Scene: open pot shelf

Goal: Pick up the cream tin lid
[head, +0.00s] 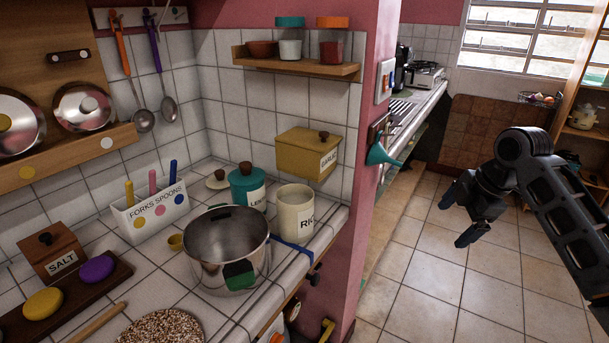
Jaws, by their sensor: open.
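The cream tin lid (217,182), a small pale disc with a dark brown knob, lies on the tiled counter near the back wall, left of the teal tin (247,186). The cream tin (295,216), its label partly readable as rice, stands without a lid near the counter's right end. My gripper (456,220) is open and empty. It hangs over the floor at the right, well away from the counter and the lid.
A steel pot (227,250) stands in front of the lid. A white forks and spoons holder (150,212) is to its left. A yellow box (307,152) is on the wall behind, below a wooden shelf (297,66). A pink wall end (372,190) borders the counter. Floor around my gripper is clear.

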